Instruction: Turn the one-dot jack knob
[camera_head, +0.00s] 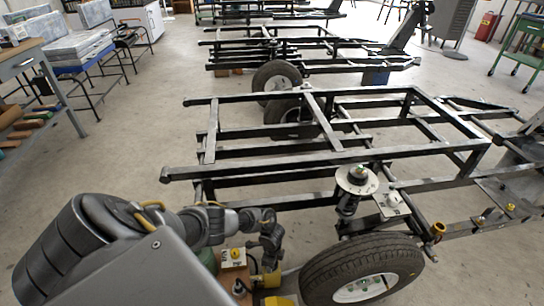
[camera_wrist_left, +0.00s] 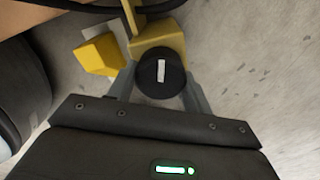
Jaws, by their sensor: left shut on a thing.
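My left gripper (camera_head: 268,262) reaches down beside the front wheel, at the bottom middle of the head view. In the left wrist view its two grey fingers (camera_wrist_left: 160,92) are shut on a round black knob (camera_wrist_left: 161,68) with a white bar mark. The bar stands nearly upright in that view. The knob sits in front of a yellow jack body (camera_wrist_left: 158,36); the jack's yellow part also shows in the head view (camera_head: 271,281). No dot is readable on the knob. My right gripper is not in view.
A white block with a yellow top (camera_head: 234,256) stands just left of my gripper. The trailer's black tyre (camera_head: 322,272) is close on the right. The black frame (camera_head: 330,158) and a spring with a round white plate (camera_head: 357,179) are above and beyond.

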